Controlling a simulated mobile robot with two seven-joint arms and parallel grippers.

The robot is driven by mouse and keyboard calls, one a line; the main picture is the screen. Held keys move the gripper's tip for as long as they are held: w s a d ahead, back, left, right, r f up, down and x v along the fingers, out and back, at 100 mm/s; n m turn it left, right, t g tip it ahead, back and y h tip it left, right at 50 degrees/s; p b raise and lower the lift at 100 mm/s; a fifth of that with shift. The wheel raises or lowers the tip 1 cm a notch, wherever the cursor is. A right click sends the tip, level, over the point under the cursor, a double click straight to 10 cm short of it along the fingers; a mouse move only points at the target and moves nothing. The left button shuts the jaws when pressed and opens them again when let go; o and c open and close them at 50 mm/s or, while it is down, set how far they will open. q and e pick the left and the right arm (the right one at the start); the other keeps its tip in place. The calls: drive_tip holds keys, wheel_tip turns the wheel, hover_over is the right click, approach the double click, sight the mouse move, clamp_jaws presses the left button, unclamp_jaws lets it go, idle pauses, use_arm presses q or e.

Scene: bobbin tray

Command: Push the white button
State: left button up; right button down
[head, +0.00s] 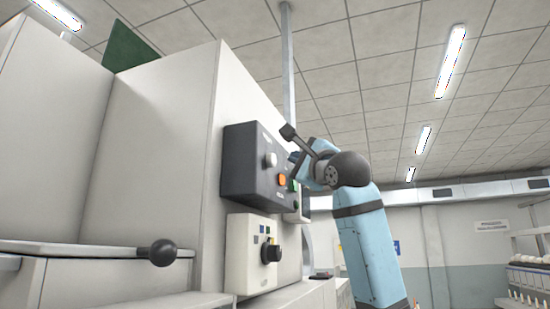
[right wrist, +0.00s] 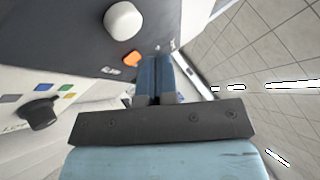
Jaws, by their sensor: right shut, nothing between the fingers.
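The white button (head: 270,160) is a round knob on the upper part of a dark control panel (head: 243,165). It also shows large in the right wrist view (right wrist: 123,20), standing out from the panel. My right gripper (head: 294,159) is at the panel's right side, to the right of the white button. In the right wrist view its two blue fingers (right wrist: 160,62) are together and empty, pointing at the panel beside the orange button. The fingertips are apart from the white button. I cannot tell whether they touch the panel. My left gripper is out of view.
The orange button (head: 282,180) sits just below the white one. A pale lower panel (head: 238,256) carries a black knob (head: 271,253) and small coloured buttons. A black ball-ended lever (head: 162,253) juts out at the left. Open room lies to the right.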

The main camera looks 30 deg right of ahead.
sight(272, 161)
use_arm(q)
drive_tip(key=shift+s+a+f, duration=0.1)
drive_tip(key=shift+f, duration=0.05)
use_arm(e)
drive_tip(key=shift+w+a, duration=0.5)
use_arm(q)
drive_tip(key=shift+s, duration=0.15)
use_arm(e)
drive_tip(key=shift+d, duration=0.1)
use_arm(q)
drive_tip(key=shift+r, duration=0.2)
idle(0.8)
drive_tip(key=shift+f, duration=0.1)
use_arm(e)
drive_tip(key=shift+w, duration=0.1)
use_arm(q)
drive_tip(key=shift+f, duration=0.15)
use_arm(e)
drive_tip(key=shift+w+a, duration=0.25)
drive_tip(key=shift+a, duration=0.15)
drive_tip(key=shift+d, duration=0.1)
